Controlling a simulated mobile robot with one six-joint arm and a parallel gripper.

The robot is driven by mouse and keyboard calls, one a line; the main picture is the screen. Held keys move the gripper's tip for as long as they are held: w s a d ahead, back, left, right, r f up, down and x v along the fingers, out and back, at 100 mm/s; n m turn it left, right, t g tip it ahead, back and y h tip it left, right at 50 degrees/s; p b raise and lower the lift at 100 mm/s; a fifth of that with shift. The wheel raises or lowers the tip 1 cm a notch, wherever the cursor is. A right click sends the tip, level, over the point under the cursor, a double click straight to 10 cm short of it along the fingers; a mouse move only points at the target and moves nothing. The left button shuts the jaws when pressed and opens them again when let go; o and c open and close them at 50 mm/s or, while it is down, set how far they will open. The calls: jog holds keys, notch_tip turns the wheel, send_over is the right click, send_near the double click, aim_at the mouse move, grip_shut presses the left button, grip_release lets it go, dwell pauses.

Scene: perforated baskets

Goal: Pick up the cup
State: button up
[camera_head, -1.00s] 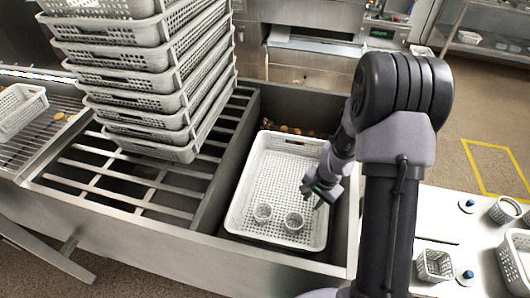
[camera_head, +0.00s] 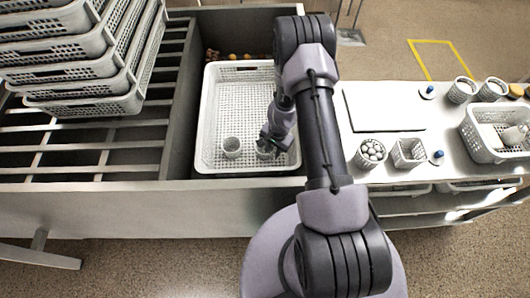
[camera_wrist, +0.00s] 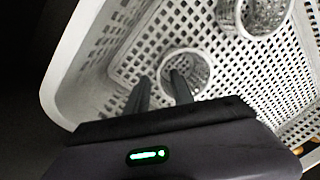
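Two small grey perforated cups stand in a white perforated basket (camera_head: 207,110). The nearer cup (camera_head: 265,154) is partly hidden by my gripper (camera_head: 272,141) in the head view. The other cup (camera_head: 232,148) is just left of it. In the wrist view my gripper (camera_wrist: 162,82) is open, its two dark fingers apart. The right finger overlaps the opening of the nearer cup (camera_wrist: 200,72), and the left finger lies outside its left rim. Contact cannot be told. The other cup (camera_wrist: 262,18) shows at the top right, cut by the frame edge.
The basket sits in a metal bay; its wall (camera_wrist: 80,75) is close on the left in the wrist view. Stacked baskets (camera_head: 85,90) stand left. A white table (camera_head: 440,115) at right holds a filled cup (camera_head: 371,153), a square container (camera_head: 409,153) and another basket (camera_head: 475,140).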

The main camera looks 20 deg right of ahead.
jog(key=shift+w+f, duration=0.1)
jog(key=shift+f, duration=0.65)
jog(key=shift+r, duration=0.2)
jog(key=shift+c, duration=0.2)
grip_shut()
